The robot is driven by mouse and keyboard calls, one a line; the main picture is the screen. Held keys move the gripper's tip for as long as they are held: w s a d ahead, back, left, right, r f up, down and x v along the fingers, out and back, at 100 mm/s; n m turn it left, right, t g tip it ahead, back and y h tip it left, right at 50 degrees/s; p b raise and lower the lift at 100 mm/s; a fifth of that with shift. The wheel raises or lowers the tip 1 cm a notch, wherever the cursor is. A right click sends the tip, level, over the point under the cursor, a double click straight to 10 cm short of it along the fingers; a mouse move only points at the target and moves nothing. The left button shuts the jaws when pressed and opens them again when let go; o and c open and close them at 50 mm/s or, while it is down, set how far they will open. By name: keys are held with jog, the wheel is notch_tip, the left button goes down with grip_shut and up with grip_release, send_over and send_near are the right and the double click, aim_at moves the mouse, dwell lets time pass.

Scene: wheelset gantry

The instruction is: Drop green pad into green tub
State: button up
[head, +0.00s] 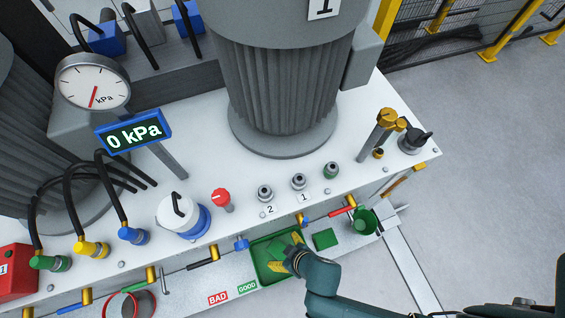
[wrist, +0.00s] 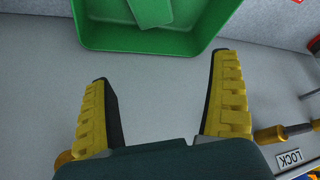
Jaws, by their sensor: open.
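The green tub (head: 256,258) sits on the low grey shelf along the front of the white bench. It also shows at the top of the wrist view (wrist: 100,36), cut off by the frame edge. A flat, lighter green pad (wrist: 150,12) lies inside it, partly out of frame. My gripper (wrist: 160,70) is open, with nothing between its yellow fingers and grey surface showing there. In the head view my gripper (head: 286,254) overlaps the tub and hides part of its inside. Another flat green square (head: 325,239) lies on the shelf just right of the tub.
A green cup (head: 364,220) stands right of the square. BAD (head: 218,298) and GOOD (head: 247,287) labels lie left of the tub, with a red-rimmed round container (head: 130,304) farther left. Knobs and a white-and-blue canister (head: 183,215) stand on the bench above.

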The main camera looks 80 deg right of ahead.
jog(key=v, duration=0.9)
